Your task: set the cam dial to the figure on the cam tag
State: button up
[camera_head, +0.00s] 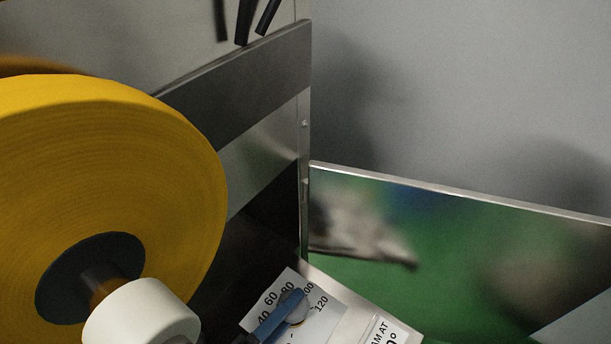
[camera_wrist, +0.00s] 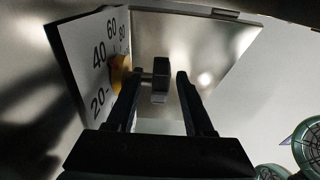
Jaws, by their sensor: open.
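The cam dial's white scale plate (camera_head: 322,302) is at the bottom of the head view, with figures 40 to 120 showing. A blue bar crosses it beside a grey round part. In the wrist view the plate (camera_wrist: 90,62) shows 20 to 80, with a yellow hub (camera_wrist: 117,76) at its edge. A dark block (camera_wrist: 160,78) stands out from it on a thin rod. My gripper (camera_wrist: 160,80) is open, its fingers on either side of the block with gaps. The cam tag (camera_head: 384,334) reads "AM AT" and part of "0°"; its full figure is cut off.
A large yellow roll (camera_head: 150,150) with a white core end (camera_head: 142,314) fills the left of the head view. A steel panel (camera_head: 255,85) stands behind it. A green reflective panel (camera_head: 450,250) is at right. Green round objects (camera_wrist: 308,143) are at the wrist view's lower right.

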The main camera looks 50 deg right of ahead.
jog(key=shift+d+b, duration=0.3)
jog(key=shift+d, duration=1.7)
grip_shut()
